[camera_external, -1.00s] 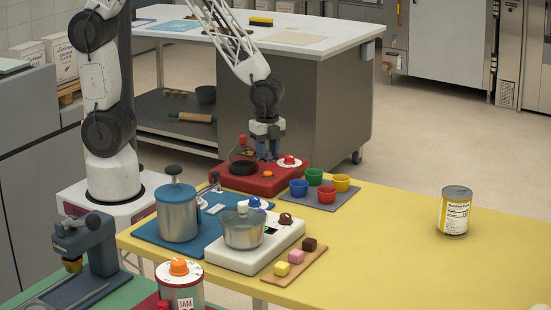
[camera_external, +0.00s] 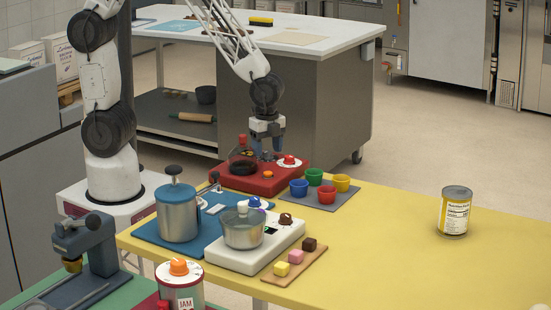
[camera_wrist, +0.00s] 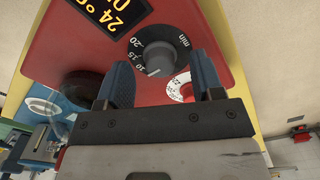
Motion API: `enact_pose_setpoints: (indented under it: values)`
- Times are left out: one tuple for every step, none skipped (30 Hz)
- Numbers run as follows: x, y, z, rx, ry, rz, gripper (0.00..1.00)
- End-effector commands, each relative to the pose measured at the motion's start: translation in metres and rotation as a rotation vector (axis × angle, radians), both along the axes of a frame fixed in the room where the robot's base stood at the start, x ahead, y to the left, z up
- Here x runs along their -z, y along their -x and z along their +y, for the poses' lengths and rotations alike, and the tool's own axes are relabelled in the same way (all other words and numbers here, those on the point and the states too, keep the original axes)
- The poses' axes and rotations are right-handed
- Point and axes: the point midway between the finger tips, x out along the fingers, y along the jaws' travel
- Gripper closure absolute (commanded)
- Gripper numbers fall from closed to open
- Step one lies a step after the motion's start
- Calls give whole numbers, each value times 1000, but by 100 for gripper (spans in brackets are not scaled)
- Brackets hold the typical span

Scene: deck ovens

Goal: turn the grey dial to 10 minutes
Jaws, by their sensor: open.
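The grey dial (camera_wrist: 161,53) is a dark round knob on the face of a red unit (camera_wrist: 65,45), with white minute numbers around it. Its light pointer mark is at its lower left, near the figure 10; the exact reading is hard to tell. My gripper (camera_wrist: 160,62) is open, its two blue fingers on either side of and below the dial in the wrist view, seemingly clear of it. In the external view my gripper (camera_external: 267,149) is just above the back of the red unit (camera_external: 262,184), and the dial is not clearly visible there.
A lit display (camera_wrist: 108,12) is beside the dial. A red knob with a white scale (camera_external: 289,161), an orange button (camera_external: 267,174) and a dark round plate (camera_external: 242,167) are also on the unit. Coloured cups (camera_external: 327,194) stand to the right; a pot (camera_external: 243,229) stands in front.

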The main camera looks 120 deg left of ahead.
Motion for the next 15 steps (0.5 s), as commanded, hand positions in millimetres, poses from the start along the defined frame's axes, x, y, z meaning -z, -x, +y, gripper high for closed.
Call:
enact_pose_setpoints:
  values:
    - [-5,-1,0,0,-1,-3,39]
    - [-8,-1,0,0,-1,-3,39]
    - [-12,-1,0,0,-2,-3,39]
    - [-16,0,0,0,-1,-3,39]
    - [-19,0,0,0,-1,-3,39]
    - [-24,0,0,0,-1,-4,39]
    - [-28,0,0,0,-1,-4,39]
    - [-32,0,0,0,-1,-3,39]
    - [-37,0,0,0,-1,-3,39]
    - [-41,0,0,0,-1,-3,39]
    - [-45,0,0,0,-1,-4,39]
    - [-50,0,0,0,-1,-3,39]
    - [-53,0,0,0,-1,-3,39]
    - [-56,0,0,0,-1,-3,39]
    - [-60,0,0,0,-1,-3,39]
